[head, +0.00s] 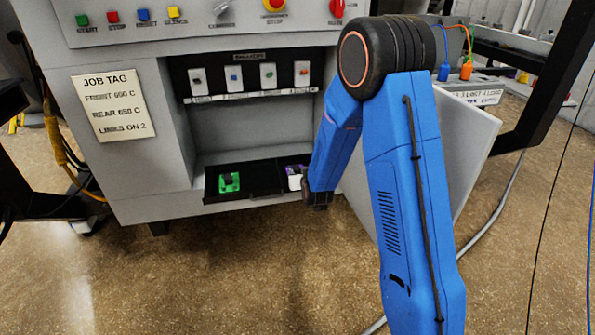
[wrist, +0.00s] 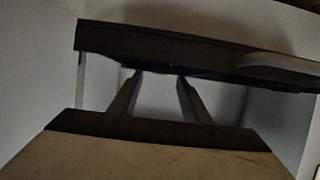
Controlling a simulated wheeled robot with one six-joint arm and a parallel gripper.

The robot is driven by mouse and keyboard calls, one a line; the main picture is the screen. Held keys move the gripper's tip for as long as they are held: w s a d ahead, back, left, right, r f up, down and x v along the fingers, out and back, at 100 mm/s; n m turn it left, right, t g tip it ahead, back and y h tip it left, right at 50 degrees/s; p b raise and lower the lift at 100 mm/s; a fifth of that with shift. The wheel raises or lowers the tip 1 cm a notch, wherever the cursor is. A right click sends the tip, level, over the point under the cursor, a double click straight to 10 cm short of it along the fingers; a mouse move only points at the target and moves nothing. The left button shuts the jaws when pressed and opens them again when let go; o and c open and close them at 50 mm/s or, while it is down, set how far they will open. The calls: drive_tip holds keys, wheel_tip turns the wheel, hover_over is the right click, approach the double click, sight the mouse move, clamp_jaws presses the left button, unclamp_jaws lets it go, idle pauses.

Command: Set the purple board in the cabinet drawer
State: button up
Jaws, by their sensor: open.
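The cabinet drawer (head: 262,181) is a black tray, pulled out low in the open cabinet. A purple-edged board with a white part (head: 295,177) shows at the drawer's right side, partly hidden by my arm. I cannot tell whether it lies flat on the drawer floor. A green board (head: 229,182) sits in the drawer's left part. My gripper (wrist: 158,78) is open in the wrist view, its two fingers apart with nothing clearly held between them. A dark slab (wrist: 190,45) crosses just beyond the fingertips.
The cabinet door (head: 470,150) stands open on the right, behind my arm. A black panel (head: 250,77) with several small switches is above the drawer. A job tag (head: 113,104) is on the cabinet's left front. The floor (head: 240,265) in front is clear.

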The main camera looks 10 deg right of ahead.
drive_tip(key=s+d+r+g, duration=0.1)
drive_tip(key=s+r+g, duration=0.1)
drive_tip(key=s+r, duration=0.75)
drive_tip(key=s+d+r+g, duration=0.2)
drive_tip(key=s+r, duration=0.4)
drive_tip(key=s, duration=0.7)
drive_tip(key=s+d+r+g, duration=0.2)
drive_tip(key=s, duration=1.2)
drive_tip(key=s+d+r+g, duration=0.2)
drive_tip(key=s+r, duration=0.1)
drive_tip(key=s, duration=1.1)
drive_tip(key=shift+s+r+g, duration=0.15)
drive_tip(key=shift+s+g, duration=0.15)
drive_tip(key=shift+g, duration=0.1)
